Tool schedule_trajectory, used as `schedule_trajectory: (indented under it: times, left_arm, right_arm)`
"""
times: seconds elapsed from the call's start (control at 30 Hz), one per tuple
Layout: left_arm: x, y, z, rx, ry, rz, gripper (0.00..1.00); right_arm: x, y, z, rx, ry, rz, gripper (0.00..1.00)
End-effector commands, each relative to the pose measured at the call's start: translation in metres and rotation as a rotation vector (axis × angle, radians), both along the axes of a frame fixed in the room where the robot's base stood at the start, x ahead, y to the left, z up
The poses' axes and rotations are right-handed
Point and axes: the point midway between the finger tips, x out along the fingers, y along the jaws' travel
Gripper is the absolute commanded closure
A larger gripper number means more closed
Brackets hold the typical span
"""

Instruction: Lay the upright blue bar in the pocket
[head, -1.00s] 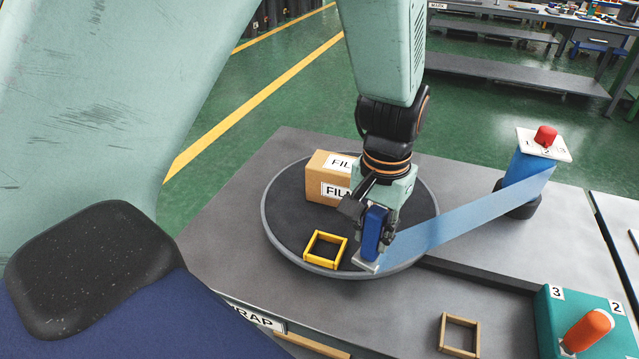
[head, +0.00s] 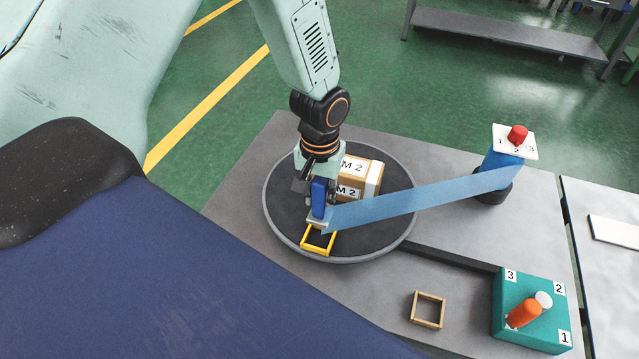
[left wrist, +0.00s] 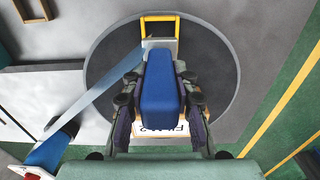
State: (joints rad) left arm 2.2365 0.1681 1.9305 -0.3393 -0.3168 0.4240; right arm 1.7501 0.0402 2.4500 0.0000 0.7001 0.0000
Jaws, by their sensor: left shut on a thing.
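The blue bar (head: 319,198) is upright in my left gripper (head: 317,186), which is shut on it from above. In the left wrist view the bar (left wrist: 163,88) sits between both fingers (left wrist: 160,98). A pale grey plate (head: 316,222) is at its lower end. The plate overlaps the far edge of a yellow square frame (head: 304,242), apparently the pocket; I cannot tell whether they touch. The yellow frame also shows in the left wrist view (left wrist: 175,20), just beyond the plate. My right gripper is not in view.
A translucent blue film strip (head: 425,198) runs from the bar to a blue post (head: 497,172) with a red knob. A FILM 2 carton (head: 372,180) stands close on the round turntable (head: 395,222). A wooden frame (head: 427,296) and teal switch box (head: 533,310) lie front right.

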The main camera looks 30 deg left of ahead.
Motion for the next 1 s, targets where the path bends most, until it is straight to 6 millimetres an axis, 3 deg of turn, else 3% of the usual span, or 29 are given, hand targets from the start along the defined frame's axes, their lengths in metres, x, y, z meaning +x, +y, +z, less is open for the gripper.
schedule_trajectory:
  times: [0.5,1.0]
  left_arm:
    - [0.0,0.001,0.0,-0.001,-0.001,0.003,1.0]
    - [0.0,0.001,-0.047,-0.001,-0.001,0.003,1.0]
  right_arm:
    - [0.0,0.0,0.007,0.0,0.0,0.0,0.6]
    - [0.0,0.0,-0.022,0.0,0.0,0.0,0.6]
